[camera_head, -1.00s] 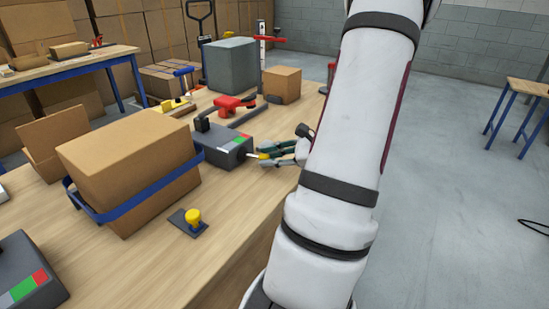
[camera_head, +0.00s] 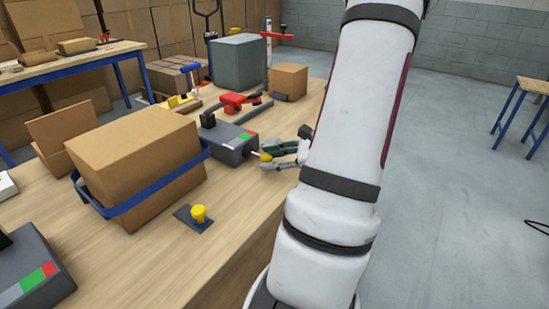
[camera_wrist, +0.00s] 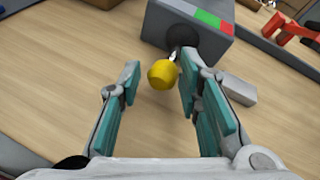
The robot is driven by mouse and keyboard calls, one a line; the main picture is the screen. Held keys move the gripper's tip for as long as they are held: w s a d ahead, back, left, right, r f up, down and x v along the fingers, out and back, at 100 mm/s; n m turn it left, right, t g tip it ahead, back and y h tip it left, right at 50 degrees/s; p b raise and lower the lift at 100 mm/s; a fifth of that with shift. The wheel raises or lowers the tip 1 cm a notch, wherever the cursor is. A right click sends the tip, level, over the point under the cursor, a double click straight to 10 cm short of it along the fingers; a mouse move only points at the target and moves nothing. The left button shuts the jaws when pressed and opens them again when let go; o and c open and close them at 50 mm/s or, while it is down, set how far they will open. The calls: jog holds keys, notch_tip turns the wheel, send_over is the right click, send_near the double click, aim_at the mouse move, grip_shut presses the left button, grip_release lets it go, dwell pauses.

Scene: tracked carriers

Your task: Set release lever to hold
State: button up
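The release lever is a metal rod with a yellow knob (camera_wrist: 162,75) on the end of a grey box (camera_head: 228,142). The box has a white, green and red strip on its top edge. My gripper (camera_wrist: 160,74) is open, with its teal-padded fingers on either side of the knob. The knob lies near the fingertips, closer to the right finger in the wrist view. Whether that finger touches it, I cannot tell. In the head view my gripper (camera_head: 272,153) is beside the knob end of the box, partly hidden by my arm.
A strapped cardboard box (camera_head: 135,160) stands left of the lever box. A yellow knob on a dark plate (camera_head: 198,214) is in front. Another grey box (camera_head: 35,268) with coloured strip is at lower left. A red tool (camera_head: 240,101) lies behind. Bare wood surrounds the gripper.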

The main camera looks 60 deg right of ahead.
jog(key=shift+o, duration=0.7)
jog(key=shift+w+a, duration=0.25)
jog(key=shift+a, duration=0.2)
jog(key=shift+d, duration=0.1)
jog(key=shift+s+d, duration=0.15)
jog(key=shift+d, duration=0.05)
jog(key=shift+s, duration=0.1)
jog(key=shift+s+d+r, duration=0.1)
jog(key=shift+s, duration=0.15)
jog(key=v, duration=1.1)
jog(key=shift+s, duration=0.1)
